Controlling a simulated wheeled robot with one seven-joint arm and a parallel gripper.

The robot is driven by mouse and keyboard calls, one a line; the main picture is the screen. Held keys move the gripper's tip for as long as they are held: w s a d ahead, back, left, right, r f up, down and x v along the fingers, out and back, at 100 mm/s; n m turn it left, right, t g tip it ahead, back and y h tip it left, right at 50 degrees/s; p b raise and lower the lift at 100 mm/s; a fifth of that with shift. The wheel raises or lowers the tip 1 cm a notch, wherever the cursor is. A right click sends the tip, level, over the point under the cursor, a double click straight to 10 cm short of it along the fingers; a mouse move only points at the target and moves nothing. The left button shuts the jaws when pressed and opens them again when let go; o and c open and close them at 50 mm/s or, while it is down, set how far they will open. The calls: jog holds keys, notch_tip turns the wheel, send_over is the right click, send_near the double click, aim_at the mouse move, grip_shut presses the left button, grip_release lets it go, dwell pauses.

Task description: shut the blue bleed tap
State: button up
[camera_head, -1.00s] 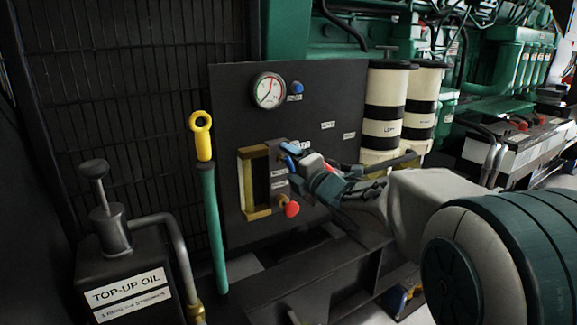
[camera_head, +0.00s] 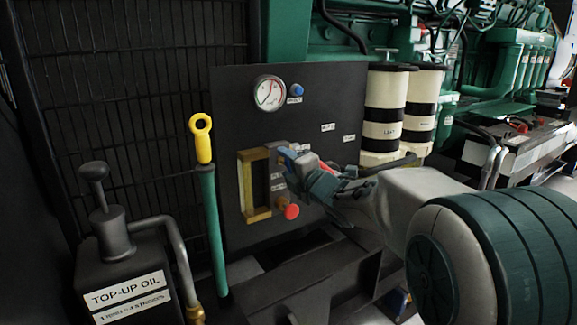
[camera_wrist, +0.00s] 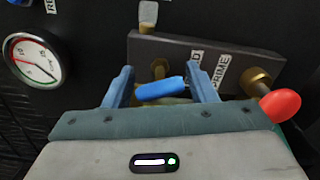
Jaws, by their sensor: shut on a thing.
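The blue bleed tap (camera_wrist: 160,89) is a small blue lever on a brass stem, on a dark block (camera_wrist: 185,52) fixed to the panel. In the wrist view it lies slightly tilted between the two blue fingers of my gripper (camera_wrist: 162,88). The jaws are shut on it, though a sliver of gap seems to show beside each end. In the head view my gripper (camera_head: 290,160) is at the block by the brass-framed gauge (camera_head: 257,212), and its fingers mostly hide the tap. A label reading PRIME (camera_wrist: 221,71) is beside the tap.
A red knob (camera_head: 291,211) on a brass stem is just below my gripper; it also shows in the wrist view (camera_wrist: 281,104). A round gauge (camera_head: 269,93) and blue button (camera_head: 297,89) are above. A yellow-handled dipstick (camera_head: 201,140) and top-up oil can (camera_head: 120,262) stand left.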

jog(key=shift+m, duration=0.3)
jog(key=m+p, duration=0.1)
jog(key=m, duration=0.5)
jog(key=shift+r+p, duration=0.1)
jog(key=shift+p, duration=0.25)
jog(key=m+p, duration=0.2)
jog(key=m, duration=0.4)
jog(key=shift+m+p, duration=0.35)
jog(key=shift+m, duration=0.05)
jog(key=m+p, duration=0.2)
jog(key=m, duration=0.2)
jog(key=shift+m, duration=0.3)
jog(key=m+p, duration=0.2)
jog(key=m, duration=0.2)
jog(key=shift+m+p, duration=0.4)
jog(key=shift+m, duration=0.3)
jog(key=o, duration=0.9)
jog(key=shift+d, duration=0.1)
jog(key=shift+s, duration=0.1)
